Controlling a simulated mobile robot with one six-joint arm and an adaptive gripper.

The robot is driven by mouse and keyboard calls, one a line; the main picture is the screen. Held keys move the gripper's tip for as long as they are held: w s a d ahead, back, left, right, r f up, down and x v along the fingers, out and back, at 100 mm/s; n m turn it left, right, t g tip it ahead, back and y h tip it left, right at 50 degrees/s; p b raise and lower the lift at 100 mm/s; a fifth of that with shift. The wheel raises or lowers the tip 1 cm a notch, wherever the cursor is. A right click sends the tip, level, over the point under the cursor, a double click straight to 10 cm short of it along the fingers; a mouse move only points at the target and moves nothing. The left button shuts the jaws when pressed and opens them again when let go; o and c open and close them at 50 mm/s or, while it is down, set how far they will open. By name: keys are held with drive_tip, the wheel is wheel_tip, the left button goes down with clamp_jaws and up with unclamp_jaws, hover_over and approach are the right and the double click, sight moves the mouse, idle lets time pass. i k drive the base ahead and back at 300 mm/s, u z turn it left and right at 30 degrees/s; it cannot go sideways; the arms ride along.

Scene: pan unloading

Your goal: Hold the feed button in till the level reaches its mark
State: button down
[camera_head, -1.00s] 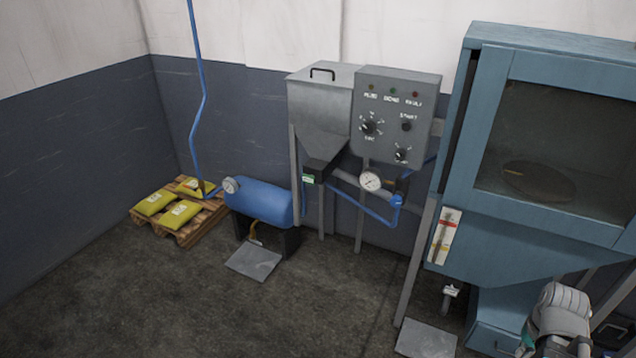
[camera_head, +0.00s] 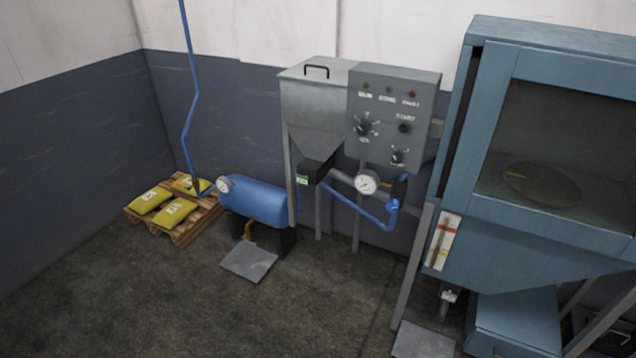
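A black box with a small green face (camera_head: 302,181) sits under the grey hopper (camera_head: 315,100); I cannot tell whether this is the feed button. The grey control panel (camera_head: 393,95) beside it has three small lamps on top, a dial (camera_head: 363,129), a dark round START button (camera_head: 404,128) and a lower knob (camera_head: 397,157). A white strip gauge (camera_head: 443,242) with red and yellow marks is on the blue cabinet's lower left; its level is too small to read. My gripper is out of view.
The blue cabinet (camera_head: 490,215) with a window fills the right side, a round pan-like disc (camera_head: 541,187) inside. A blue tank (camera_head: 258,196), a pallet with yellow bags (camera_head: 175,213) and floor plates (camera_head: 249,261) stand left. Open floor lies in front.

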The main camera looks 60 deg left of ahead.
sight(301, 180)
drive_tip(key=z, duration=1.2)
drive_tip(key=k, duration=1.6)
drive_tip(key=u, duration=1.4)
